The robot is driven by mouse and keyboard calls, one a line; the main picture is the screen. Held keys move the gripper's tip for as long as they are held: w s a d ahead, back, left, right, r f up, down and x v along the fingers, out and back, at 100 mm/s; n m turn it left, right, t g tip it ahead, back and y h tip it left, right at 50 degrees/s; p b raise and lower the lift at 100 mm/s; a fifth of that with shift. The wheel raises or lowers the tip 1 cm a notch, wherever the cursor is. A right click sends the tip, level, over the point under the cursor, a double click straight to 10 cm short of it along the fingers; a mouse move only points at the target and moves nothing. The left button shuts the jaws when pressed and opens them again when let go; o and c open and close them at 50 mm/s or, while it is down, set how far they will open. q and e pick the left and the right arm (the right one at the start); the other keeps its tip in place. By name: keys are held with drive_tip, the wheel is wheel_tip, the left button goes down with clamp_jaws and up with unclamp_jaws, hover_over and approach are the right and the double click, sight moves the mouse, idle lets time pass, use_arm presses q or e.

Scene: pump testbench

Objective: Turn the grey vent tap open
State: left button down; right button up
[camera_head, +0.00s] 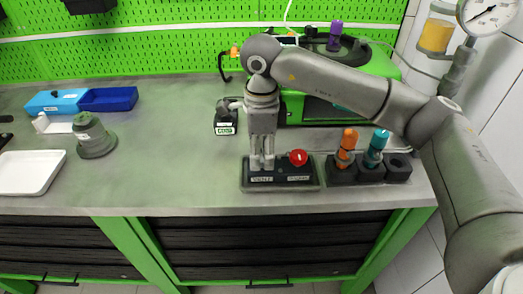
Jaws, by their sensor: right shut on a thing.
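A dark panel (281,185) with two white labels stands near the front edge of the bench. A red round knob (298,157) sits on its right half. My right gripper (262,163) points straight down over the panel's left half, with its fingers just left of the red knob. It is shut on what appears to be the grey vent tap, which the fingers almost wholly hide. How far the tap is turned cannot be told. My left gripper is not in view.
A black rack (343,174) holding an orange-topped and a teal-topped tool stands right of the panel. A small black labelled box (225,124) is behind left. A white tray (31,172), a grey-green item (93,136) and blue bins (108,98) lie left. The bench between is clear.

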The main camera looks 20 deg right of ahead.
sight(261, 155)
drive_tip(key=o, duration=1)
drive_tip(key=shift+r, duration=0.15)
wheel_tip(261, 155, up, 12)
drive_tip(key=shift+f, duration=0.1)
